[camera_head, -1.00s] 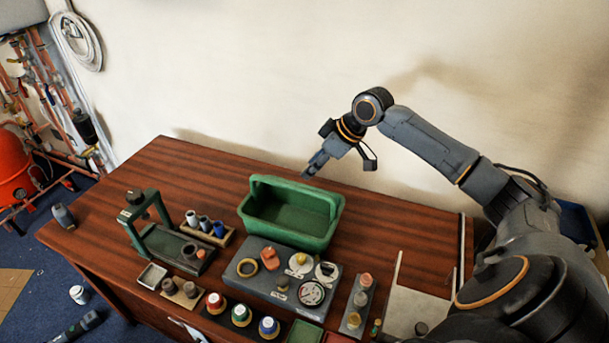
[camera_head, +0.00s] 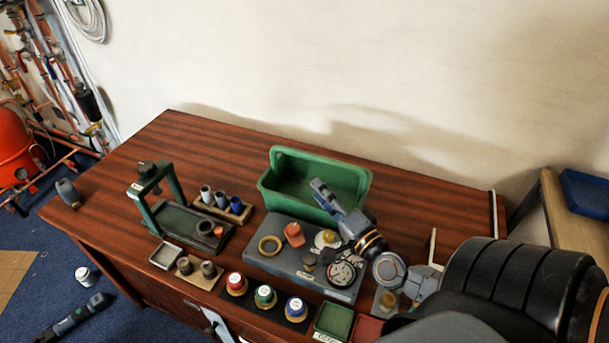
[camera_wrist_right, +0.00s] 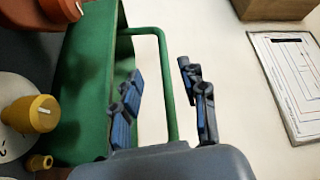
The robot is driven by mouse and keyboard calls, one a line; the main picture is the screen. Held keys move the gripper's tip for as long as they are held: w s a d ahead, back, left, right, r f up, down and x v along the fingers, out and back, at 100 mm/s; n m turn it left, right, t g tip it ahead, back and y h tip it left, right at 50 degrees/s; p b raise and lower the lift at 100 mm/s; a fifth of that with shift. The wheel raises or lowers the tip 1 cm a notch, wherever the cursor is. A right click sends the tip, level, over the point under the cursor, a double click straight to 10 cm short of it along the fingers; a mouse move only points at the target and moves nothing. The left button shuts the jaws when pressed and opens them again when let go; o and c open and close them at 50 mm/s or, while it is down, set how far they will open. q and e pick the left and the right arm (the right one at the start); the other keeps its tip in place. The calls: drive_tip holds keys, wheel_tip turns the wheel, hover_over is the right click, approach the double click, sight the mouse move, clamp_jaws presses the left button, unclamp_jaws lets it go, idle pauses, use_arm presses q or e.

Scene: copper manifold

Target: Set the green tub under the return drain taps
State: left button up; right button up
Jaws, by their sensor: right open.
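The green tub (camera_head: 285,192) stands empty and upright at the back of the wooden bench, with a raised handle; it also shows in the wrist view (camera_wrist_right: 85,90). My right gripper (camera_head: 325,197) is open at the tub's front right side in the head view. In the wrist view, a green bar of the tub (camera_wrist_right: 166,80) shows between the open fingers of my right gripper (camera_wrist_right: 163,103); whether they touch it I cannot tell. Copper pipework with taps (camera_head: 42,65) is at the far left; I cannot tell which are the return drain taps. My left gripper is out of view.
A grey block with gauge and fittings (camera_head: 275,262) sits just in front of the tub. A green press stand (camera_head: 150,215), coloured pots (camera_head: 265,296) and a small green tray (camera_head: 334,320) crowd the bench front. The bench's back left is clear. A red vessel (camera_head: 15,150) stands below the pipes.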

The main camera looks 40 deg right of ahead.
drive_tip(key=shift+s+d+f+m+h, duration=0.1)
drive_tip(key=shift+s+d+m+h, duration=0.8)
drive_tip(key=shift+s+m+h, duration=0.3)
drive_tip(key=shift+w+d, duration=0.15)
drive_tip(key=shift+d, duration=0.05)
drive_tip(key=p, duration=0.1)
approach(308, 154)
drive_tip(key=a+x, duration=0.1)
drive_tip(key=x, duration=0.3)
drive_tip(key=shift+d+f+x, duration=0.15)
drive_tip(key=shift+d+x, duration=0.05)
drive_tip(key=shift+x, duration=0.85)
drive_tip(key=shift+d+f+x, duration=0.15)
drive_tip(key=shift+x, duration=0.85)
drive_tip(key=shift+d+f+x, duration=0.15)
drive_tip(key=shift+d+x, duration=0.05)
drive_tip(key=shift+x, duration=0.85)
drive_tip(key=shift+c, duration=0.3)
clamp_jaws()
